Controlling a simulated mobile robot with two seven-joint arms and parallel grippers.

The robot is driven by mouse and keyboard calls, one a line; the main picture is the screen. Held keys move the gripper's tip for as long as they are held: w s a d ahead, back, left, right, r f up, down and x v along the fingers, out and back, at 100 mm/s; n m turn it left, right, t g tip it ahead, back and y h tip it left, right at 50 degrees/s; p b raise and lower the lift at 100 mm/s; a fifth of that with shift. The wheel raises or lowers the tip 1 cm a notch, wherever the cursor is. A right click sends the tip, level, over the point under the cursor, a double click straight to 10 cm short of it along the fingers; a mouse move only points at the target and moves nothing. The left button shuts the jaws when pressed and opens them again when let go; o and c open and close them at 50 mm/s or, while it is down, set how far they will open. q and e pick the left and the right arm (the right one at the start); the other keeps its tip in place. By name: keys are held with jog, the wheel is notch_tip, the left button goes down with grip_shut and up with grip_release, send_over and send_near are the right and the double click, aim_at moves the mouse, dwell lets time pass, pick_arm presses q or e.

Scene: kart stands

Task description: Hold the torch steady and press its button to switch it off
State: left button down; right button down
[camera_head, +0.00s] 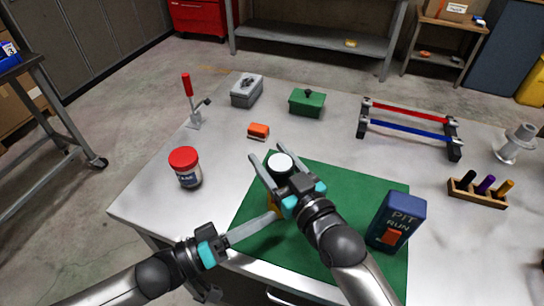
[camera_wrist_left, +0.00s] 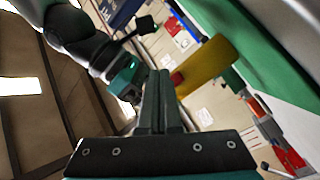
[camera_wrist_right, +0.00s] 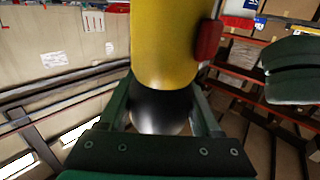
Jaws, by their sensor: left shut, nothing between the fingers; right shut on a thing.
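The torch has a yellow body and a black head with a bright white face (camera_head: 280,164). It stands over the green mat (camera_head: 330,187). My right gripper (camera_head: 276,170) is shut around the torch; the right wrist view shows its fingers either side of the black part, below the yellow body (camera_wrist_right: 165,45). The red button (camera_wrist_right: 208,40) sits on the side of the yellow body. My left gripper (camera_head: 272,216) is shut and empty, its tips at the yellow body. In the left wrist view they are close beside the red button (camera_wrist_left: 177,78); I cannot tell whether they touch.
A dark blue "PIT RUN" box (camera_head: 397,222) stands on the mat at right. A red-lidded jar (camera_head: 186,168) is at left. Behind are an orange block (camera_head: 258,130), a green box (camera_head: 307,102), a grey box (camera_head: 246,91) and a red-and-blue rack (camera_head: 408,125).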

pick_arm(q)
jog(key=shift+s+a, duration=0.2)
jog(key=shift+s, duration=0.6)
jog(key=shift+s+a, duration=0.15)
jog(key=shift+s, duration=0.6)
jog(key=shift+s+a, duration=0.2)
jog(key=shift+s, duration=0.6)
pick_arm(e)
grip_release()
jog(key=v, duration=1.2)
pick_arm(q)
jog(key=shift+s, duration=0.1)
pick_arm(e)
jog(key=shift+s, duration=0.15)
